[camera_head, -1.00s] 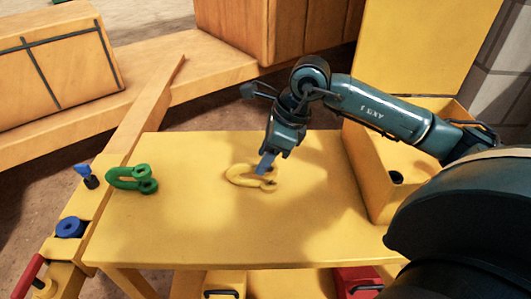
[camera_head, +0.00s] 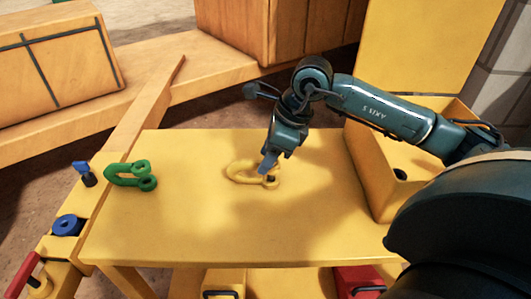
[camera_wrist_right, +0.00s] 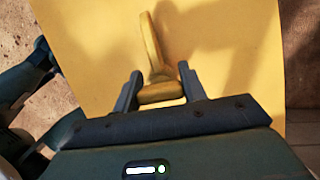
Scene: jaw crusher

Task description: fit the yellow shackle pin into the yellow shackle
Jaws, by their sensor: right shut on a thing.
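The yellow shackle (camera_head: 238,172) lies on the yellow table with its bow to the left and its eye end to the right. My right gripper (camera_head: 268,163) is down at the eye end and hides part of it. In the right wrist view, my right gripper (camera_wrist_right: 160,88) is shut on a yellow piece, which looks like the head of the yellow shackle pin (camera_wrist_right: 161,94). The shackle's bow (camera_wrist_right: 149,40) reaches away beyond the fingertips. The pin's shaft is hidden, so I cannot tell how deep it sits. My left gripper is not in view.
A green shackle (camera_head: 117,178) lies at the table's left. A blue-headed pin (camera_head: 84,169) and a blue ring (camera_head: 68,225) are on the ledge beyond. A yellow box (camera_head: 385,150) stands at the right. The front of the yellow table (camera_head: 200,235) is clear.

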